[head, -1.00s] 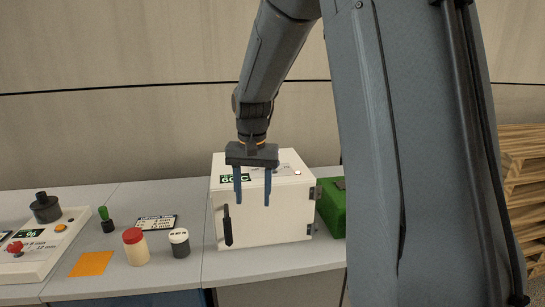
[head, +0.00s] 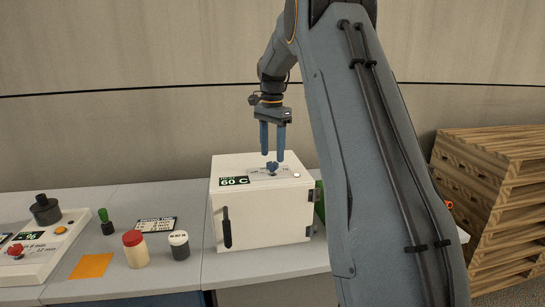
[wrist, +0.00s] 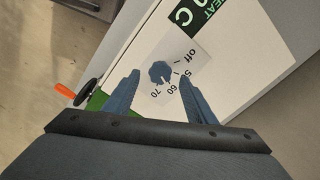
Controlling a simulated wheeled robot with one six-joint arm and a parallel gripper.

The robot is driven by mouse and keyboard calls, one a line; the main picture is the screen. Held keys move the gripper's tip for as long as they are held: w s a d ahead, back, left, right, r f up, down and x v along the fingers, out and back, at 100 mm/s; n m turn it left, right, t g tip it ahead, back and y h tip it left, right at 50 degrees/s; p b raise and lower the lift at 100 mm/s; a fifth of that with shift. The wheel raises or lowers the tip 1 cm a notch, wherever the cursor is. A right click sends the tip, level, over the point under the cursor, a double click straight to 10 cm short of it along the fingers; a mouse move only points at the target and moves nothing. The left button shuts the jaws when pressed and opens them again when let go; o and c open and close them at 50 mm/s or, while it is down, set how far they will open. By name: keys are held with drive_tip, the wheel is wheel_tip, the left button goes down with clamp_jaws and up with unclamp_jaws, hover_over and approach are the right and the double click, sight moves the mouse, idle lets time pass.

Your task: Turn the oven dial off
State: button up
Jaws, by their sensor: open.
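The oven (head: 262,215) is a white box on the counter with a black door handle and a green label reading 60 C. Its blue dial (head: 272,167) sits on a pale scale plate on the top. In the wrist view the dial (wrist: 160,73) is beside the marks off, 50, 60 and 70; which mark it points to I cannot tell surely. My gripper (head: 272,156) is open and points down above the dial, one finger to each side in the picture. In the wrist view my gripper (wrist: 158,80) has its fingers apart, with the dial between their tips and not clearly touched.
A red-capped jar (head: 136,249), a dark jar with a white lid (head: 179,245) and an orange square (head: 91,265) lie left of the oven. A control panel (head: 40,248) stands farther left. Stacked pallets (head: 490,200) are at right.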

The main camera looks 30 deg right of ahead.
sight(272, 163)
drive_tip(key=shift+f+p, duration=0.35)
drive_tip(key=shift+f, duration=1.2)
drive_tip(key=shift+c, duration=0.2)
drive_tip(key=c, duration=1)
